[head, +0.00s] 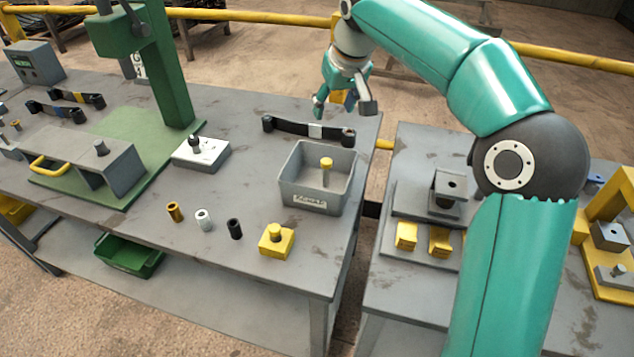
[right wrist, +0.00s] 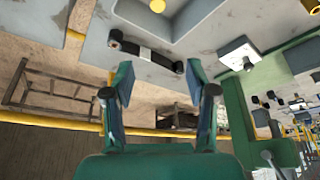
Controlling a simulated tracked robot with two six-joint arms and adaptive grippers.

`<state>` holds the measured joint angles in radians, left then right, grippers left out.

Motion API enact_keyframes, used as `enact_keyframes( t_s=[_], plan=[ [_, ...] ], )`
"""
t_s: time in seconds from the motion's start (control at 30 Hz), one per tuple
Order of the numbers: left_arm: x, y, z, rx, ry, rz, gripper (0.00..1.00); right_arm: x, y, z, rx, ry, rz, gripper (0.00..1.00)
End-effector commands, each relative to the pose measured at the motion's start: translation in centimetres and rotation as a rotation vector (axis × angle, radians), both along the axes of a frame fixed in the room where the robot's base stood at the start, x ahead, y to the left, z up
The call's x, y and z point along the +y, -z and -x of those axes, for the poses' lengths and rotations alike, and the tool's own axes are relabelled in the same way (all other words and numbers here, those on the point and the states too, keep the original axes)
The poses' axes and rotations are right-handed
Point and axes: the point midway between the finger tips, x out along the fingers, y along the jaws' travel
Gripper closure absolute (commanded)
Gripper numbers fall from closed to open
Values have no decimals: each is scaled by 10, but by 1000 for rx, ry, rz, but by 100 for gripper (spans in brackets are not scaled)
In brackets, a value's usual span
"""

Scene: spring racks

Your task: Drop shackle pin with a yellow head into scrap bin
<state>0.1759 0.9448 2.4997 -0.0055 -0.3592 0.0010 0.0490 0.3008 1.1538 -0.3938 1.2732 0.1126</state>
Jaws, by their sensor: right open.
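The scrap bin (head: 290,190) is an open grey box with a label on its front, near the right end of the left bench. The shackle pin with a yellow head (head: 326,163) shows inside the bin's outline, upright, head up. Its head also shows at the top edge of the right wrist view (right wrist: 157,5), within the grey bin (right wrist: 190,16). My right gripper (head: 340,112) is open and empty, above and behind the bin, apart from the pin. In the right wrist view its two fingers (right wrist: 158,92) are spread with nothing between them. My left gripper is out of view.
A black link strap (head: 310,130) lies behind the bin. A yellow block (head: 277,240) and several small bushings (head: 204,220) are in front. A white block (head: 200,155) and a green press (head: 165,60) stand left. The second bench (head: 390,270) holds fixtures at right.

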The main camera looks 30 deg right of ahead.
Motion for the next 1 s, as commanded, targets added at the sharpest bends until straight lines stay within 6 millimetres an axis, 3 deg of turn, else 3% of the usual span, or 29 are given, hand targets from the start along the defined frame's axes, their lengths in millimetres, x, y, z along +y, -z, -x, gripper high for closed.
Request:
enact_keyframes(
  t_s=[0.1, 0.3, 0.8, 1.0],
  plan=[
    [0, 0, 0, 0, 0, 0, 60, 1, -19, 7, -3, 0, 1, 43],
    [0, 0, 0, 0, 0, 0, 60, 3, -33, 13, -1, 0, 0, 43],
    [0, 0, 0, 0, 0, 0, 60, 3, -34, 14, 0, 0, 0, 43],
    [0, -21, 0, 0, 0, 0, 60, 3, -56, 14, 0, 0, 0, 43]
  ],
)
